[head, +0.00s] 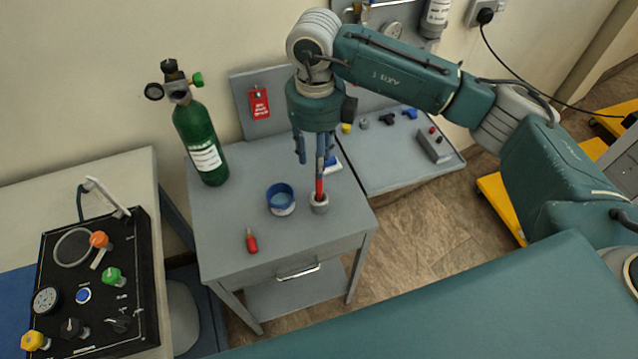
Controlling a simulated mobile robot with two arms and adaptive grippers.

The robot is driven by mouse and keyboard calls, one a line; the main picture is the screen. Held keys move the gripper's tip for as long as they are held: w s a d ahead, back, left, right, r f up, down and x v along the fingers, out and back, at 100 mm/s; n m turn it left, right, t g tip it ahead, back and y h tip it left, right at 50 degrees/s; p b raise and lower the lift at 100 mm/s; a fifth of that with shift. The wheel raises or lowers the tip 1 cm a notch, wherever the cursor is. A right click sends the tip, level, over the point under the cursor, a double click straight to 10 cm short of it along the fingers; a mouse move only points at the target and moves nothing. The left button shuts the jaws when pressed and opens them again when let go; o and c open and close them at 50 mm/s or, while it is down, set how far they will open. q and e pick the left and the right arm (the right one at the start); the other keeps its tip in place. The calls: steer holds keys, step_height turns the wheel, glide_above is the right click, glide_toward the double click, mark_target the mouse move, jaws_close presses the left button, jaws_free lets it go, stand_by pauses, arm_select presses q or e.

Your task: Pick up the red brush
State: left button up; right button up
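The red brush (319,187) stands upright in a small grey-white cup (320,206) on the grey cart. Only a short red length shows above the cup's rim; its upper part is hidden by a gripper finger. My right gripper (312,162) reaches down from above, fingers pointing down. A gap shows between its fingers, so it is open. Its right-hand fingers are directly over or beside the brush; I cannot tell whether they touch it. My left gripper is out of view.
On the cart (225,225) are a green cylinder (203,145), a blue-rimmed jar (281,200) and a small red item (251,243) lying near the front. A black control panel (100,285) is at left. Small parts lie on the grey board (385,170) behind. The cart's front left is clear.

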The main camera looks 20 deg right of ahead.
mark_target(319, 189)
steer(key=shift+d+f+p, duration=0.15)
steer(key=shift+f+p, duration=0.35)
steer(key=shift+f, duration=0.1)
steer(key=f+p, duration=0.1)
steer(key=f, duration=0.2)
steer(key=shift+s+d+f+p, duration=0.1)
steer(key=shift+d+f+p, duration=0.1)
steer(key=shift+f+p, duration=0.15)
steer(key=shift+f, duration=0.4)
steer(key=shift+c, duration=0.5)
jaws_close()
